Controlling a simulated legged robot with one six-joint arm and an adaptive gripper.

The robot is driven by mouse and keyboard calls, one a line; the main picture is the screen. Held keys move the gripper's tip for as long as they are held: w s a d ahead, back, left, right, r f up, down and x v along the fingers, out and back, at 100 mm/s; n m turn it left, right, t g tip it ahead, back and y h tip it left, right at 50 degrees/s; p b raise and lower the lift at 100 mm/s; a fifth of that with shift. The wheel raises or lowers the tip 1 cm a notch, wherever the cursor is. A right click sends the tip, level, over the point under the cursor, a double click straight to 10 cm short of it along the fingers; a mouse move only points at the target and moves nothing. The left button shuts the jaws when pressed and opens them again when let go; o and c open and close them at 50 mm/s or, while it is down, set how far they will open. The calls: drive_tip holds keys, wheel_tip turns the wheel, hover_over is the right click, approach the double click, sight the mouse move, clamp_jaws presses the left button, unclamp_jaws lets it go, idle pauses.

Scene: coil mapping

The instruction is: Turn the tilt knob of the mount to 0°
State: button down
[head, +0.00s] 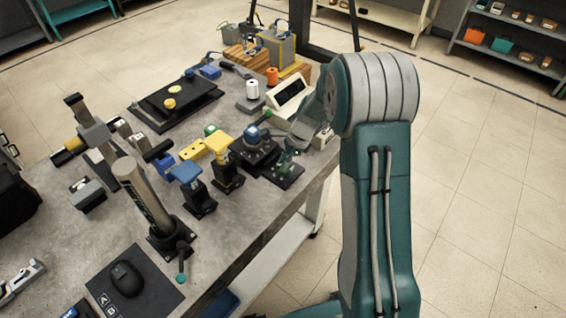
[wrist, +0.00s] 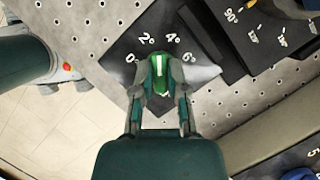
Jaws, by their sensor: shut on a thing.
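The green tilt knob (wrist: 158,70) of the mount has a white line on top. It stands on a dark plate (wrist: 122,45) printed with 0°, 2°, 4° and 6° in an arc from left to right. The white line points nearly straight up in the wrist view, between the 2° and 4° marks. My gripper (wrist: 160,84) is shut on the knob, with one finger on each side. In the head view my gripper (head: 292,150) is at the mount's dark base (head: 285,178) near the table's right edge; the knob is hard to make out there.
A dark block with a 90° scale (wrist: 240,30) is close at the upper right in the wrist view. The perforated tabletop (wrist: 90,35) is bare beside the plate.

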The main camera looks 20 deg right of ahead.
drive_tip(key=n+g, duration=0.1)
drive_tip(key=n, duration=0.2)
drive_tip(key=shift+w+d+n, duration=0.1)
drive_tip(key=shift+n, duration=0.3)
drive_tip(key=n+g+h, duration=0.1)
drive_tip(key=n, duration=0.2)
drive_tip(key=shift+w+n+g, duration=0.1)
drive_tip(key=shift+n+g, duration=0.2)
drive_tip(key=n+g+h, duration=0.1)
drive_tip(key=n, duration=0.3)
drive_tip(key=shift+w+n+g+h, duration=0.1)
drive_tip(key=shift+n+g+h, duration=0.35)
drive_tip(key=shift+n, duration=1.15)
drive_tip(key=c, duration=0.7)
unclamp_jaws()
drive_tip(key=shift+o, duration=0.2)
